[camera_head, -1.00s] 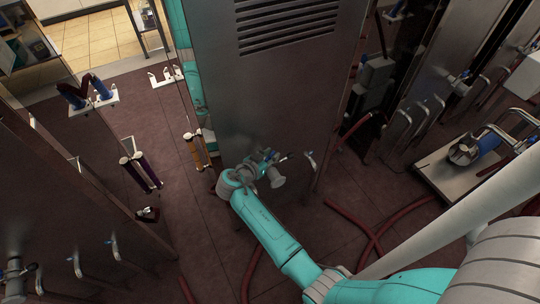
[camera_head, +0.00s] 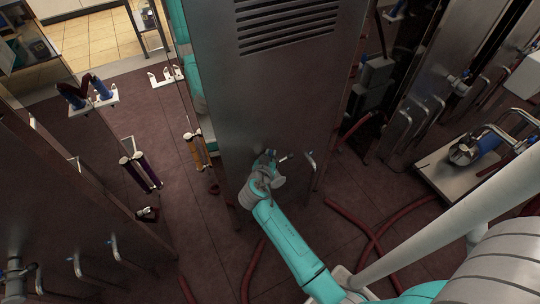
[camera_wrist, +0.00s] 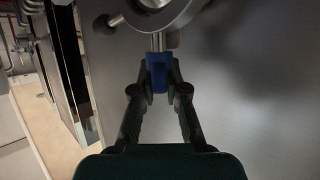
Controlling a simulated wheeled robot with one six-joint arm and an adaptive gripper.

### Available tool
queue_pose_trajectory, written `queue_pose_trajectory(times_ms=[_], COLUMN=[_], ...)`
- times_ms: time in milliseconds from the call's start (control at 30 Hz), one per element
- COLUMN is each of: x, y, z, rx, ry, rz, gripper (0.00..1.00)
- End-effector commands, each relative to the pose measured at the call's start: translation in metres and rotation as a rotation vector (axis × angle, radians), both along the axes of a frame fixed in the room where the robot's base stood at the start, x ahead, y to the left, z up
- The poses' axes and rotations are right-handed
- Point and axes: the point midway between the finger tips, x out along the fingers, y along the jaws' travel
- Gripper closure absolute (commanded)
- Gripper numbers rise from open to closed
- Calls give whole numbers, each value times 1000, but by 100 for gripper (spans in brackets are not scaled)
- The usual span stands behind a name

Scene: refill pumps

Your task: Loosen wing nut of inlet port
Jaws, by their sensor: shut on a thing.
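The blue wing nut (camera_wrist: 159,72) shows in the wrist view at the end of a short metal stem, below the round metal clamp of the inlet port (camera_wrist: 165,14). My gripper (camera_wrist: 159,80) is shut on the blue wing nut, with one dark finger on each side of it. In the head view my gripper (camera_head: 268,160) is at the lower front of the tall steel cabinet (camera_head: 275,100). The wing nut and most of the port are hidden there behind my wrist.
Red hoses (camera_head: 350,222) lie on the dark tiled floor. A metal cart with a pump (camera_head: 465,152) stands at the right.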

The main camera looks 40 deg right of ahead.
Motion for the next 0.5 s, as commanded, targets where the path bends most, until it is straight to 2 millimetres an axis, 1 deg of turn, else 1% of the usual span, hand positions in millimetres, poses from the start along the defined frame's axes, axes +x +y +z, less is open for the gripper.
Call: queue_pose_trajectory(times_ms=[200, 500], x=[-1, -1], y=[-2, -1], z=[1, 1], rx=[0, 1], ry=[0, -1], rz=[181, 348], gripper=[100, 100])
